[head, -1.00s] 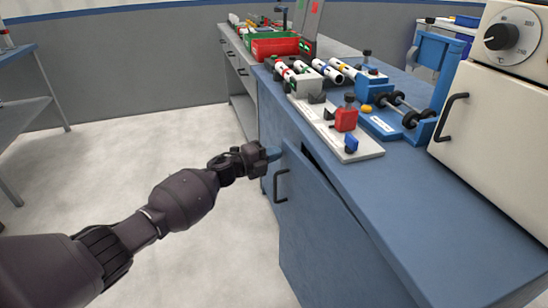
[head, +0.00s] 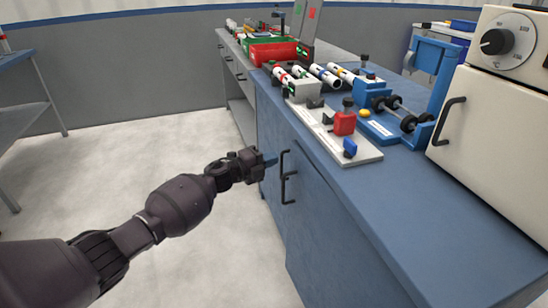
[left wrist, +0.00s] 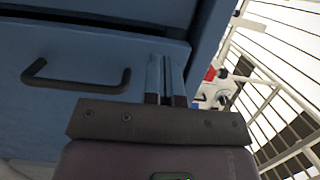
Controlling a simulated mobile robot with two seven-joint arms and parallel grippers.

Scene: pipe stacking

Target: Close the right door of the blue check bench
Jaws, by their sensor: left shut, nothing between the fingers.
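The blue check bench (head: 400,205) runs along the right of the head view. Its right door (head: 325,235) is the nearer front panel, with a black bar handle (head: 289,188). The door stands close to the bench front; I cannot tell whether it is fully flush. A second black handle (head: 284,160) shows just beyond it on the left door. My left gripper (head: 270,161) is shut and empty, its fingertips beside the handles near the top of the doors. In the left wrist view the shut fingers (left wrist: 166,78) are against or just before a blue panel with a black handle (left wrist: 75,82). My right gripper is out of view.
On the bench top are a white fixture (head: 365,155) with red and blue parts, several pipes and a blue roller stand (head: 410,122). A white oven (head: 490,105) stands at the right. Red and green bins (head: 272,52) are at the back. The floor (head: 100,180) at left is clear.

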